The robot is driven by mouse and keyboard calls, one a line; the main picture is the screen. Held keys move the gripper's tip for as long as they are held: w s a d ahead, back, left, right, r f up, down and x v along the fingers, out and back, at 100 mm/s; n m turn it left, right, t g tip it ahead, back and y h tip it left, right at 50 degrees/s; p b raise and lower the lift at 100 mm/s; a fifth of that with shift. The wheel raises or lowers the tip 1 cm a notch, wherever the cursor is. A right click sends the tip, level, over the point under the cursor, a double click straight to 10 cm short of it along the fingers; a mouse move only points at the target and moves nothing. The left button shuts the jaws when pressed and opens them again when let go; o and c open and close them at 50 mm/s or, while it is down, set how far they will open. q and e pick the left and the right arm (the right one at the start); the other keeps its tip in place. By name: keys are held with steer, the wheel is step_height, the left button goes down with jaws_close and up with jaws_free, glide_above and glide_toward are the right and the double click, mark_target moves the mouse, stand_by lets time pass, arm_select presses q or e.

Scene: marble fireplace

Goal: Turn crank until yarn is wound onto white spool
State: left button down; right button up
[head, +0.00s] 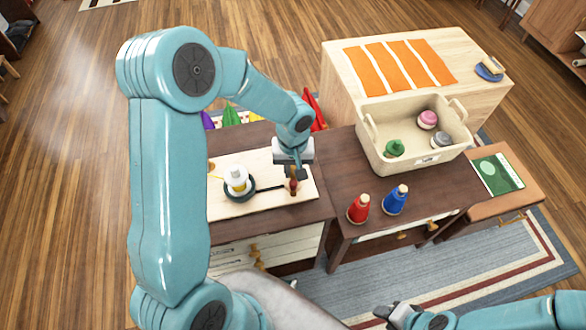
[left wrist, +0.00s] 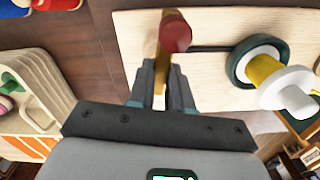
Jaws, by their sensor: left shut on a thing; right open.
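The white spool (head: 238,172) stands upright on a dark round base on a pale board (head: 231,207), with yellow yarn on it. In the left wrist view the spool (left wrist: 294,92) shows a yellow band around its middle. A dark crank arm (left wrist: 212,49) runs from the base to a handle with a red-brown knob (left wrist: 177,33). My left gripper (head: 299,174) is shut on the crank handle (head: 293,188), to the right of the spool. The left wrist view shows its fingers (left wrist: 162,82) around the handle's wooden part. My right gripper (head: 394,313) is open and empty at the bottom, away from the board.
Red (head: 359,209) and blue (head: 395,200) yarn cones stand on the dark table right of the board. A beige bin (head: 375,158) behind them holds green, pink and grey spools. Orange strips (head: 400,64) lie on a wooden cabinet further back.

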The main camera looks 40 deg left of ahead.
arm_select(q)
steer(key=m, duration=0.2)
steer(key=shift+m+b, duration=0.4)
steer(key=m, duration=0.2)
steer(key=shift+m, duration=0.4)
steer(key=m, duration=0.2)
steer(key=shift+m+b, duration=0.3)
steer(key=m, duration=0.3)
steer(key=shift+r+m, duration=0.1)
steer(key=shift+m, duration=0.2)
steer(key=m+p, duration=0.1)
steer(key=m, duration=0.3)
steer(key=shift+m, duration=0.3)
steer(key=m+p, duration=0.1)
steer(key=m, duration=0.4)
steer(key=shift+w+m+p, duration=0.1)
steer(key=shift+m+p, duration=0.2)
